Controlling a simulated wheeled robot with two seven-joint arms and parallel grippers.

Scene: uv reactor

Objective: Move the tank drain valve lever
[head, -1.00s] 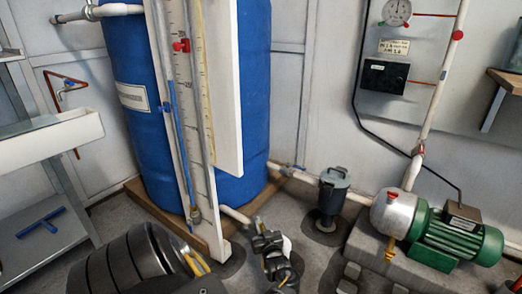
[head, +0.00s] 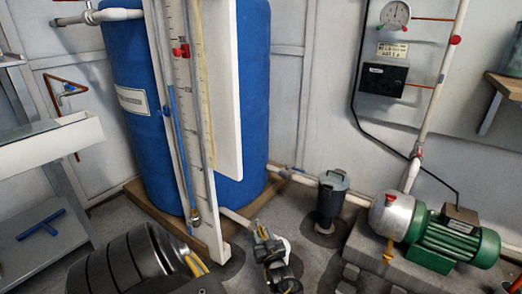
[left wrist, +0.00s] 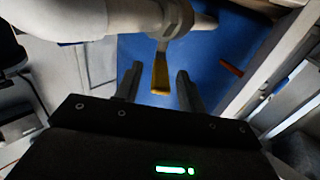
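In the left wrist view, the yellow drain valve lever (left wrist: 161,76) sticks out from a pale valve body on a white pipe (left wrist: 130,18). My left gripper (left wrist: 159,71) is open, with one finger on each side of the lever and a visible gap to both. In the head view, my left gripper (head: 266,240) is low in front of the blue tank (head: 245,110), by the drain pipe (head: 236,215). The valve there is mostly hidden by it. My right gripper is not in view.
A white gauge board (head: 205,200) stands left of the gripper, close to it. A grey strainer (head: 331,195) and a green pump (head: 455,240) on a concrete block stand to the right. A shelf (head: 45,245) is at the left.

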